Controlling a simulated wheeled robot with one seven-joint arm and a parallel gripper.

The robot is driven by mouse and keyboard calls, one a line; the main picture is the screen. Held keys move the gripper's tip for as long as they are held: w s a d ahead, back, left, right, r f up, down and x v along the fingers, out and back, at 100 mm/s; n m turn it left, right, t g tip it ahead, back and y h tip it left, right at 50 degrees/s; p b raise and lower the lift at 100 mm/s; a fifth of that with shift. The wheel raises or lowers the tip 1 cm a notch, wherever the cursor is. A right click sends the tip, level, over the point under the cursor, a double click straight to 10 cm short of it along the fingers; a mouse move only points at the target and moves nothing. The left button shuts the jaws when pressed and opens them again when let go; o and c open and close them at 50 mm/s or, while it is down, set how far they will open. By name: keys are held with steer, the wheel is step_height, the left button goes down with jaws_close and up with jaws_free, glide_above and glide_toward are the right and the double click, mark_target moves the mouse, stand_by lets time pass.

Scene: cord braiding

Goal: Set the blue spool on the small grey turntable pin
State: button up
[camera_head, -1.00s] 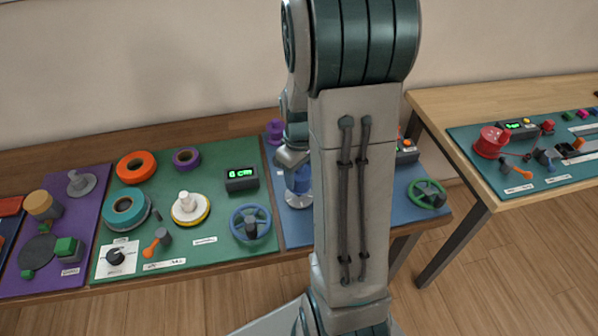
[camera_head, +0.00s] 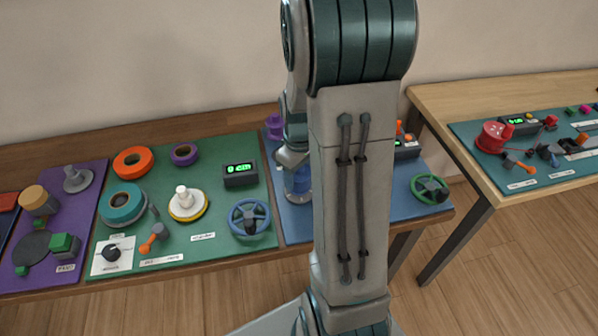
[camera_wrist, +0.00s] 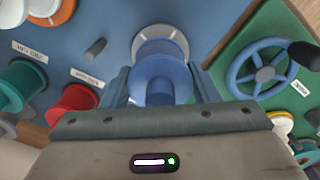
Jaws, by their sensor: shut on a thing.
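The blue spool (camera_wrist: 160,78) is between the two fingers of my gripper (camera_wrist: 161,88) in the wrist view. My gripper is shut on it. A light grey disc, the turntable (camera_wrist: 178,38), shows as a rim just beyond the spool. The spool covers the disc's middle, so its pin is hidden. I cannot tell whether the spool rests on the disc or is held just above it. In the head view the blue spool (camera_head: 298,184) is low over the blue mat, partly hidden by my arm.
In the wrist view a red spool (camera_wrist: 75,102), a teal spool (camera_wrist: 20,86) and a short grey peg (camera_wrist: 95,48) stand left of the gripper. A blue handwheel (camera_wrist: 262,68) is on the green mat at right. In the head view a purple spool (camera_head: 274,124) stands behind.

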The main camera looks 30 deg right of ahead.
steer(key=shift+f, duration=0.15)
steer(key=shift+f+b, duration=0.65)
steer(key=shift+b, duration=0.05)
steer(key=o, duration=1)
steer(key=shift+r+p, duration=3)
steer(key=shift+r, duration=1.05)
